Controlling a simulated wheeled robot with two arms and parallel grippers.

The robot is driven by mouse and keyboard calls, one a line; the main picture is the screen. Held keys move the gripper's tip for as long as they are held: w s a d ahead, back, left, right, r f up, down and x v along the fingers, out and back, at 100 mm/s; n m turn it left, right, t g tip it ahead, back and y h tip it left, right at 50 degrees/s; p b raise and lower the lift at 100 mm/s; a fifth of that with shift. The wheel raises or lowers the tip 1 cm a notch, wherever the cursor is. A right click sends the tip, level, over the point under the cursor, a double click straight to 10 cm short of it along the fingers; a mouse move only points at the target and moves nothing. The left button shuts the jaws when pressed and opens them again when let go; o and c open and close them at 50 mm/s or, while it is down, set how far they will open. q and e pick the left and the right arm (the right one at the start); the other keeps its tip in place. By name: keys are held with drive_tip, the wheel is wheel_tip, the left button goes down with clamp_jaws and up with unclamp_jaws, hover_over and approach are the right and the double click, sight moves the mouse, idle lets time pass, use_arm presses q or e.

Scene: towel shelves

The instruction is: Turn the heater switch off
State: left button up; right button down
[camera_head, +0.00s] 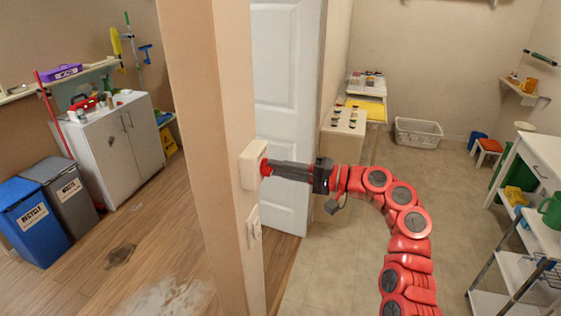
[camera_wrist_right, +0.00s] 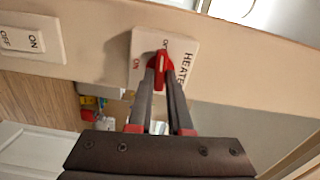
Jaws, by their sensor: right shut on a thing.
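The heater switch is a white box (camera_head: 250,168) on the end of the wall, with a red knob (camera_head: 264,167). In the right wrist view the white plate (camera_wrist_right: 186,50) reads "HEATER" and "ON", and the red knob (camera_wrist_right: 161,66) has a pale line on it. My right gripper (camera_head: 268,168) is at the switch, its fingers on both sides of the knob and shut on it. It also shows in the right wrist view (camera_wrist_right: 163,80). My left gripper is not in view.
A second white switch (camera_head: 254,226) marked ON and OFF is below the heater switch on the same wall; it also shows in the wrist view (camera_wrist_right: 32,40). A white door (camera_head: 285,110) stands behind my right arm. Blue and grey bins, a cabinet and a shelf cart stand farther off.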

drive_tip(key=shift+m+p, duration=0.35)
drive_tip(key=shift+m, duration=0.25)
drive_tip(key=c, duration=0.8)
unclamp_jaws()
drive_tip(key=shift+c, duration=0.2)
drive_tip(key=b+v, duration=0.6)
drive_tip(key=v, duration=1.1)
drive_tip(key=shift+d+b, duration=0.2)
drive_tip(key=shift+b, duration=0.1)
